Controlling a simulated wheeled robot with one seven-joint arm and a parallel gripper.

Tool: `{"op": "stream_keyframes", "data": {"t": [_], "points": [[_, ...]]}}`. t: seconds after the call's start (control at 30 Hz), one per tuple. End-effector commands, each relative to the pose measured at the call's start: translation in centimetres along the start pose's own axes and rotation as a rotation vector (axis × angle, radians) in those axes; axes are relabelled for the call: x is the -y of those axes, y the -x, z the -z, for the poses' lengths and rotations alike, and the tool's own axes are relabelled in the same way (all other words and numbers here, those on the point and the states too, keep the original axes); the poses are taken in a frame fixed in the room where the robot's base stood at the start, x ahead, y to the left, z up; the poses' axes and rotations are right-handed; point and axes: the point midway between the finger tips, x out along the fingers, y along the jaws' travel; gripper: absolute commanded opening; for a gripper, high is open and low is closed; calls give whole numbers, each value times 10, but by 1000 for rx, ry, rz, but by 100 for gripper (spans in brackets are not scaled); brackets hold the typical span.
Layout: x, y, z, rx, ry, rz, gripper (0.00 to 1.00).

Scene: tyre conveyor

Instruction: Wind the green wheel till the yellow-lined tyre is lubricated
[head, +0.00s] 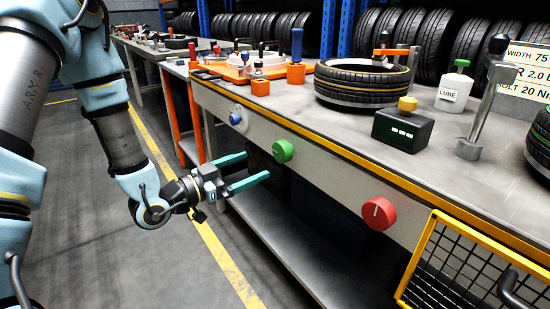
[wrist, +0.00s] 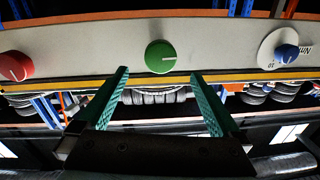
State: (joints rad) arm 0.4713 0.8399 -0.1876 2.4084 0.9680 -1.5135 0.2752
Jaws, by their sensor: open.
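The green wheel (head: 283,151) is a round knob on the bench's front panel. In the wrist view the green wheel (wrist: 160,56) sits ahead of and between the fingers, with a pale mark pointing right. My gripper (head: 262,168) is open and empty, its two teal fingers just short of the wheel and apart from it. In the wrist view my gripper (wrist: 162,75) shows both fingers spread wide. The tyre with a yellow line (head: 363,82) lies flat on the bench top. A white bottle marked LUBE (head: 454,88) stands to its right.
A red knob (head: 379,213) and a blue knob (head: 236,118) with a dial flank the green wheel. A yellow-framed mesh guard (head: 460,265) is at the lower right. A dark box with a yellow button (head: 403,129) stands on the bench. The floor left of the bench is clear.

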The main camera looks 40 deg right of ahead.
Motion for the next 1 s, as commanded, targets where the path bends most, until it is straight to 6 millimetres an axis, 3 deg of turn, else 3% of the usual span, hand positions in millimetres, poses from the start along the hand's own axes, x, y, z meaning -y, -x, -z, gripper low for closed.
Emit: {"op": "stream_keyframes", "data": {"t": [0.2,0.43,0.87,1.0], "points": [[-1,-43,2,0,-2,-3,100],[0,-75,0,1,0,-1,100],[0,-86,0,3,0,1,100],[0,-86,0,3,0,1,86]]}}
